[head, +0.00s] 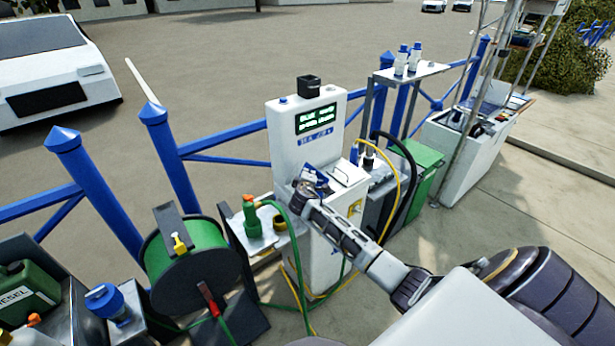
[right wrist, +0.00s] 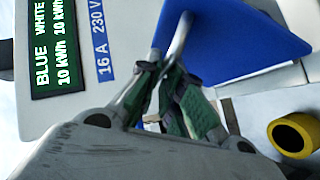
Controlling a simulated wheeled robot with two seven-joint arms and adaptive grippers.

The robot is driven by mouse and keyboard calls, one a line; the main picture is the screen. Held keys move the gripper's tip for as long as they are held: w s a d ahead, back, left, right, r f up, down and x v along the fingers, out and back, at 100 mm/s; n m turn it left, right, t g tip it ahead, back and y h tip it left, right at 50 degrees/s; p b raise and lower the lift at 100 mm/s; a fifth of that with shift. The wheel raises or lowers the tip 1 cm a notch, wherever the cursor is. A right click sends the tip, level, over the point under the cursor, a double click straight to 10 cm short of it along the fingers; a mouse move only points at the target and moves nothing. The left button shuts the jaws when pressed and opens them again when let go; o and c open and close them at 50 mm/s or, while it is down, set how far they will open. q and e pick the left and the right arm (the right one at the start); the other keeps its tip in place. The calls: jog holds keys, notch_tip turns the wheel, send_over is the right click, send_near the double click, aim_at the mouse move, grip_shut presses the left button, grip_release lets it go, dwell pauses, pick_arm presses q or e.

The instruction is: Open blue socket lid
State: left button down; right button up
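The white power pedestal (head: 310,130) stands mid-view, with a green-lettered display. Its blue socket lid (head: 318,174) is below the display, partly hidden by my right gripper. In the right wrist view the blue lid (right wrist: 230,45) is a large blue plate, with a grey bar (right wrist: 181,35) along its near edge. My right gripper (head: 307,188) reaches in from the lower right. In the right wrist view its green-padded fingertips (right wrist: 162,68) come together at the end of the grey bar and appear shut on it. How far the lid stands open is hard to tell. My left gripper is out of view.
A green hose reel (head: 190,260) and a small shelf with a green nozzle (head: 251,213) stand left of the pedestal. A yellow hose (head: 383,205) and a black hose hang at its right. A yellow ring (right wrist: 292,135) is close by in the right wrist view.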

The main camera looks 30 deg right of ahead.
jog(key=o, duration=0.5)
jog(key=shift+r, duration=0.35)
jog(key=shift+c, duration=0.2)
jog(key=shift+f, duration=0.1)
jog(key=v, duration=1.2)
dwell(0.3)
